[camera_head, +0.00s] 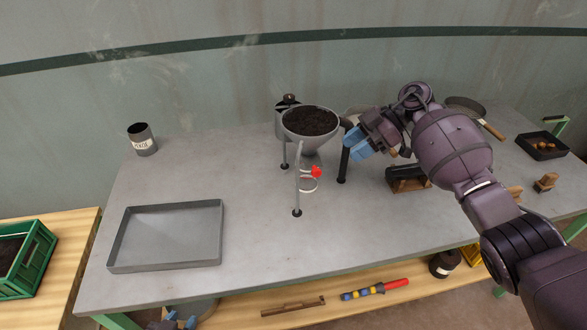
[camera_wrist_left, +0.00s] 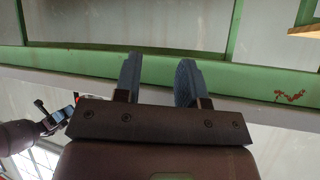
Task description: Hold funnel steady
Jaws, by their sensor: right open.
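The grey funnel (camera_head: 311,140) is filled with dark soil and sits upright in a legged stand (camera_head: 297,185) near the middle of the table. A red valve handle (camera_head: 316,172) shows below it. My right gripper (camera_head: 357,146) is open, with its blue fingers just right of the funnel by the stand's dark right leg. I cannot tell whether they touch it. My left gripper (camera_head: 178,321) is low at the front, below the table's front edge and far from the funnel. In the left wrist view its two fingers (camera_wrist_left: 158,72) are apart with nothing between them.
An empty grey tray (camera_head: 168,264) lies front left on the table (camera_head: 245,230), and a labelled cup (camera_head: 142,140) stands at the back left. A dark container (camera_head: 287,103) stands behind the funnel. A wooden block (camera_head: 408,185) sits beneath my right arm.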

